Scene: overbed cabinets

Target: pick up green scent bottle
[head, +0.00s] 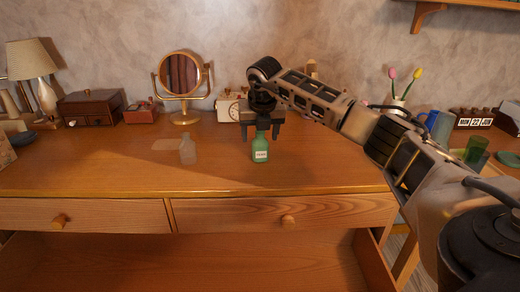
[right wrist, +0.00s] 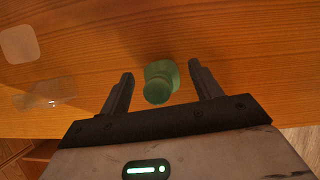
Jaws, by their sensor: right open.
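The green scent bottle (head: 261,150) stands upright on the wooden dresser top, with a pale label on its front. My right gripper (head: 261,137) is above the bottle, pointing down, its fingers spread around the bottle's top. In the right wrist view the bottle (right wrist: 160,80) shows from above between the two open fingertips of the right gripper (right wrist: 160,77), with a gap on each side. The gripper is open and holds nothing. My left gripper is in neither view.
A clear bottle (head: 187,149) stands left of the green one. Behind are a round mirror (head: 181,75), a clock (head: 228,107) and a wooden box (head: 92,107). A lamp (head: 35,66) stands at the far left. The drawer below (head: 190,262) is open. The dresser's front left is clear.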

